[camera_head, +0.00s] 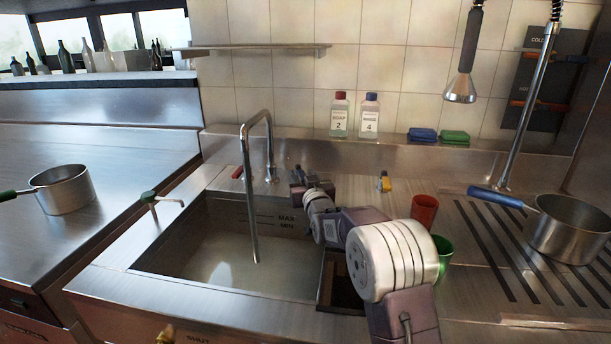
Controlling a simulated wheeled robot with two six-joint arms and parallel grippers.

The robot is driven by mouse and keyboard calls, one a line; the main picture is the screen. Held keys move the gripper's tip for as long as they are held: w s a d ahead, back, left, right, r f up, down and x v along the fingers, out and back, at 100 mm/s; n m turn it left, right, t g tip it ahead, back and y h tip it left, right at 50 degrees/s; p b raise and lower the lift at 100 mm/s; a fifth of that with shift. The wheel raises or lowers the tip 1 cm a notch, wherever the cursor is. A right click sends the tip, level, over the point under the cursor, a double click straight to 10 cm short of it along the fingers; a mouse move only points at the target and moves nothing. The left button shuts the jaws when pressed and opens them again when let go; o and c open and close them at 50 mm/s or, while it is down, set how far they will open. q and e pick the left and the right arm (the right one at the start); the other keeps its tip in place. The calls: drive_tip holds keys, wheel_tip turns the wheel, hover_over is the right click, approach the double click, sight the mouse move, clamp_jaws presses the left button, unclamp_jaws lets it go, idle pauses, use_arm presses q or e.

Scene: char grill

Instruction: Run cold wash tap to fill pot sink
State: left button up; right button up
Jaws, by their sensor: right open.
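The wash tap's chrome spout (247,160) arches over the pot sink (160,262) and its end hangs low in the basin. A red handle (237,172) is at the left of the tap base. A cold handle is not clearly visible; my right arm covers the area right of the base. The sink's back wall carries MAX and MIN marks. A pale patch shows low in the basin; I cannot tell whether it is water or a reflection. My right gripper (298,181) is open just right of the tap base; contact cannot be told. My left gripper is out of view.
A pot (64,190) stands on the left counter, a blue-handled pot (571,229) on the right drainer. Red (424,211) and green (444,256) cups stand beside my right arm. Two bottles (339,115) (369,116) stand on the ledge. A spray head (461,88) hangs at right.

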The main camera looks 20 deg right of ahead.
sight(303, 175)
wheel_tip(303, 175, up, 5)
drive_tip(key=shift+f+p, duration=0.1)
drive_tip(key=shift+p, duration=0.8)
drive_tip(key=s+d+r+p, duration=0.2)
drive_tip(key=s+d+r, duration=0.4)
drive_tip(key=s, duration=0.3)
drive_tip(key=shift+d, duration=0.8)
